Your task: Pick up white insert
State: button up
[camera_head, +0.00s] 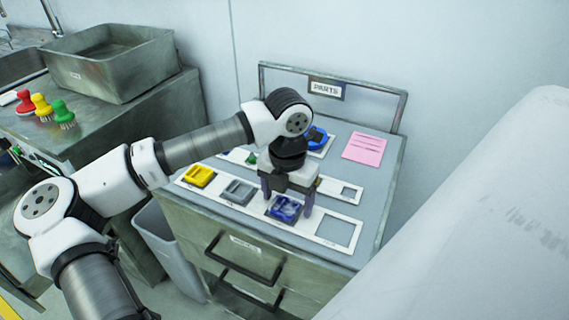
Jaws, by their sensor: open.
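I cannot make out a white insert in the camera_head view; part of the back row of the white slotted frame (330,184) is hidden behind my gripper. My gripper (287,205) is open and points down, its two dark fingers on either side of a blue insert (285,209) in the front row. I cannot tell whether the fingers touch it. A green piece (251,158) shows partly in the back row.
The front row's right slot (335,231) is empty. A blue round part (315,138) stands behind my gripper, and a pink sheet (364,149) lies to the right. A raised rail with a PARTS sign (326,89) borders the cabinet's back. Brushes and a metal basin (110,65) stand left.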

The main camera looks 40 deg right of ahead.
jog(key=c, duration=1.1)
jog(key=shift+o, duration=0.2)
